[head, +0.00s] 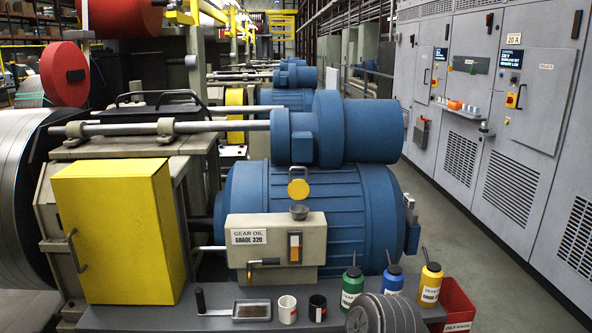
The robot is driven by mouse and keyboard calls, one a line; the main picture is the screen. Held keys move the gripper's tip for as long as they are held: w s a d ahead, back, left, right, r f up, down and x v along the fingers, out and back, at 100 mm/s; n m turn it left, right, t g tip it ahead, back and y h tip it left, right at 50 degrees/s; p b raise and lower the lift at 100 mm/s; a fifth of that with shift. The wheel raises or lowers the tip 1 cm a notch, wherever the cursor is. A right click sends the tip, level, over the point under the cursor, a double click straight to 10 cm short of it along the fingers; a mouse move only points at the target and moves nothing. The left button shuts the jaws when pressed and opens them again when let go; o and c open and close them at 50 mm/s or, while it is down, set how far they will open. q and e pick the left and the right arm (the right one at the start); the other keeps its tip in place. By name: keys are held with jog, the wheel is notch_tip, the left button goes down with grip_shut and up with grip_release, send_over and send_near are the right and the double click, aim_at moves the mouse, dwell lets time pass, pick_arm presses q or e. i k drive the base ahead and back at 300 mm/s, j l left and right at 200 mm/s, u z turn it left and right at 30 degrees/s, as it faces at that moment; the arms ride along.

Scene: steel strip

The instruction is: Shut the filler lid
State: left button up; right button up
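The filler lid is a round yellow disc (298,189) standing upright, raised above the beige gear oil box (275,258). A small dark filler cup (299,211) sits on top of the box, below and apart from the disc. The box carries a label reading "GEAR OIL GRADE 320", an orange sight glass (295,247) and a small tap with a yellow handle (265,262). Neither of my grippers shows in the head view.
Blue motors (380,130) stand directly behind the box. A yellow cabinet (115,230) is at left. A red bin (457,300) stands at right.

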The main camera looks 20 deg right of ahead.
aim_at(298, 190)
jog(key=i+l+u, duration=0.1)
jog(key=l, duration=0.3)
jog(key=i+l, duration=0.2)
jog(key=l, duration=0.25)
jog(key=i+l+u, duration=0.15)
jog(key=l, duration=0.25)
jog(key=i+l+u, duration=0.1)
jog(key=l, duration=0.35)
jog(key=i+l, duration=0.1)
jog(key=l, duration=0.3)
jog(key=u, duration=0.05)
